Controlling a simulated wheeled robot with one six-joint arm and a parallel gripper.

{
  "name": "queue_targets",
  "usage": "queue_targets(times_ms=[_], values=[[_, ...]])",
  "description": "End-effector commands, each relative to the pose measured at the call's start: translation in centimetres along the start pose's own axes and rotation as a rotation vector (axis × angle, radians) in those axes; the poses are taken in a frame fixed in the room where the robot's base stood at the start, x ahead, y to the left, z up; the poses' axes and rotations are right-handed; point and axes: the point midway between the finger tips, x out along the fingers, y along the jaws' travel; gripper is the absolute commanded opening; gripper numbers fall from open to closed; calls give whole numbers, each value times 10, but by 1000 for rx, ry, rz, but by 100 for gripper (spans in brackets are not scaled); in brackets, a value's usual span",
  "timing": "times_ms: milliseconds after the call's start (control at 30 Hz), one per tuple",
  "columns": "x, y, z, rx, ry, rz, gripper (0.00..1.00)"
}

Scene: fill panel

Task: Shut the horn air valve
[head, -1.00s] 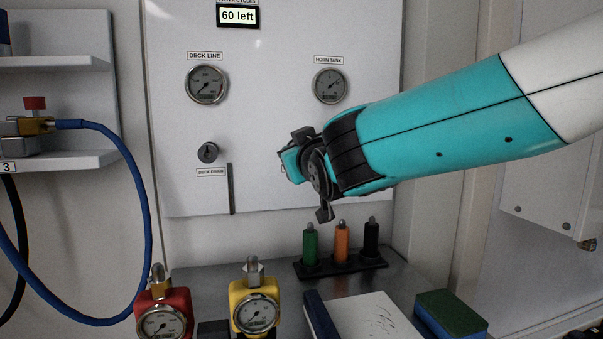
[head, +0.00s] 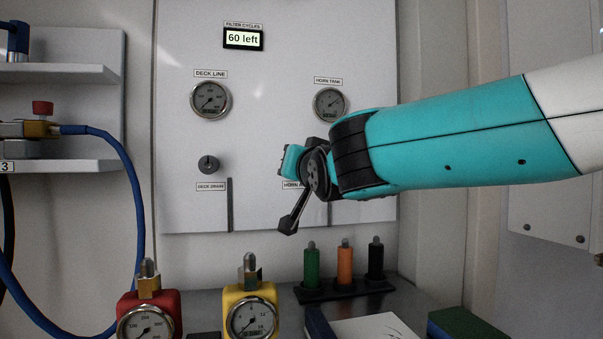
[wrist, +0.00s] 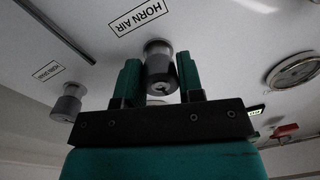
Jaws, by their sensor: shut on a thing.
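The horn air valve is a grey-black round knob (wrist: 158,66) under the HORN AIR label (wrist: 138,15) in the wrist view. My gripper (wrist: 159,84) has its two green fingers on either side of the knob and is shut on it. In the head view my gripper (head: 290,161) is against the panel, and it and my wrist hide the knob; only the start of its label (head: 292,184) shows. Which way the knob is turned cannot be told.
The white panel (head: 270,90) also has a deck drain knob (head: 208,165), a deck line gauge (head: 210,99) and a horn tank gauge (head: 330,103).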

Motion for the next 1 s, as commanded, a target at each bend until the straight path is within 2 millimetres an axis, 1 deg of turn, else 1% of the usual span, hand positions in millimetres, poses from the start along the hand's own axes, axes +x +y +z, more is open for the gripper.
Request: queue_targets(times_ms=[33, 467, 500, 567, 600, 867, 1000], values=[[0, 1, 3, 4, -5, 3, 11], [0, 1, 2, 12, -5, 2, 11], [0, 1, 2, 12, -4, 2, 44], [0, 1, 2, 11, -4, 2, 58], [0, 0, 2, 11, -3, 2, 60], [-1, 0, 1, 11, -1, 0, 60], [-11, -1, 1, 12, -1, -1, 60]])
